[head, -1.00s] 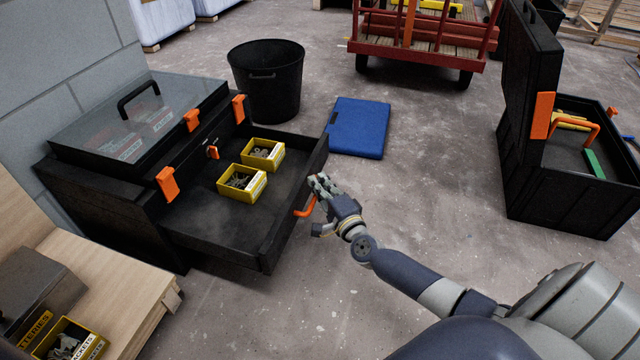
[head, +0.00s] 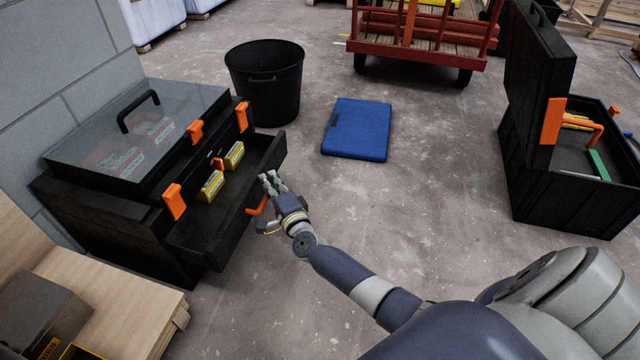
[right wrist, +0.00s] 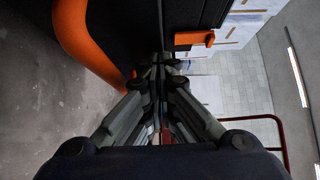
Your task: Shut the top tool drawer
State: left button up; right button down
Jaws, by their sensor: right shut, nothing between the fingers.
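The black tool chest (head: 95,215) stands at the left in the head view. Its top drawer (head: 232,210) is partly pulled out, with two yellow bins (head: 211,186) of small parts inside, half hidden under the upper edge. An orange handle (head: 257,206) is on the drawer front; an orange bar, likely this handle, shows large in the right wrist view (right wrist: 88,45). My right gripper (head: 269,178) is shut and empty, its fingertips at the drawer front beside the handle. Whether they touch it I cannot tell for sure. My left gripper is not in view.
A black bucket (head: 265,80) stands behind the chest and a blue case (head: 358,128) lies on the floor. An open black toolbox (head: 570,185) is at the right. A wooden bench (head: 115,290) is at the lower left. The floor between is clear.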

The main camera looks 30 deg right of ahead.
aim_at(248, 181)
jog(key=w+a, duration=0.2)
jog(key=w+a+b, duration=0.1)
jog(key=w+a, duration=0.1)
jog(key=shift+w, duration=0.25)
jog(key=shift+w+a, duration=0.35)
jog(key=shift+w, duration=0.1)
jog(key=shift+w+a, duration=0.1)
jog(key=shift+w, duration=0.05)
